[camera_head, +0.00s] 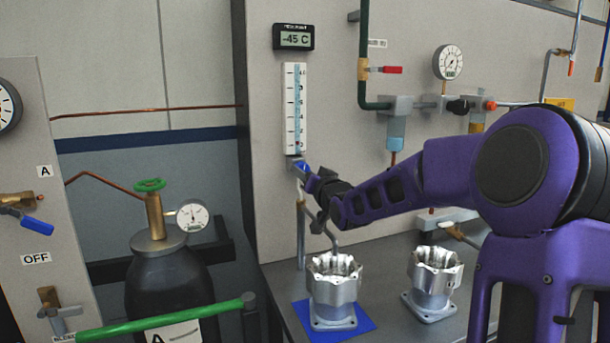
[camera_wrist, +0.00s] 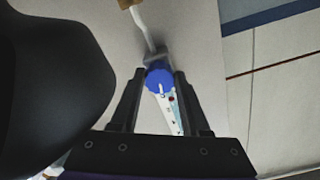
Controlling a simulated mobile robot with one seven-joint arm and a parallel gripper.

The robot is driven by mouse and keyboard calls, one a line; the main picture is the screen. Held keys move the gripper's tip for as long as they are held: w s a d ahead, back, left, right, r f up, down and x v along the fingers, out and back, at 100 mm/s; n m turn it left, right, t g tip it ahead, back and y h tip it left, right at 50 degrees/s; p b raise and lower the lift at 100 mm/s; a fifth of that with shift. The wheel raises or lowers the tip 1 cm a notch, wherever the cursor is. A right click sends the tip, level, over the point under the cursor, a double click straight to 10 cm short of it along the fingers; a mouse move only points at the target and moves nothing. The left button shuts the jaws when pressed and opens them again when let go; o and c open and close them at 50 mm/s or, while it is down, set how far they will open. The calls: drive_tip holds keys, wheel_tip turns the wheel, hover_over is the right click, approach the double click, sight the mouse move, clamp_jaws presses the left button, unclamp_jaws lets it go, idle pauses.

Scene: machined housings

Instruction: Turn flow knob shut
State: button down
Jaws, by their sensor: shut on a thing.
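The blue flow knob (camera_head: 306,167) sits at the foot of a white flow tube (camera_head: 294,108) on the grey panel. In the wrist view the knob (camera_wrist: 159,78) is between the two fingertips of my gripper (camera_wrist: 160,76). My gripper (camera_head: 312,180) reaches it from the right and is shut on it. The far side of the knob is hidden by the fingers in the head view. The scale on the tube is too small to read for a float.
A silver housing (camera_head: 333,290) stands on a blue mat (camera_head: 372,325) below my arm, and a second housing (camera_head: 435,280) stands to its right. A pressure gauge (camera_head: 448,62) and a red-handled valve (camera_head: 390,69) are on the panel. A dark cylinder (camera_head: 165,285) stands at left.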

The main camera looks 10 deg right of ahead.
drive_tip(key=shift+n, duration=0.3)
drive_tip(key=shift+c, duration=1.9)
unclamp_jaws()
drive_tip(key=shift+s, duration=0.1)
drive_tip(key=s+d+p, duration=0.3)
drive_tip(key=s+p, duration=0.3)
drive_tip(key=s, duration=1.1)
drive_tip(key=shift+d, duration=0.2)
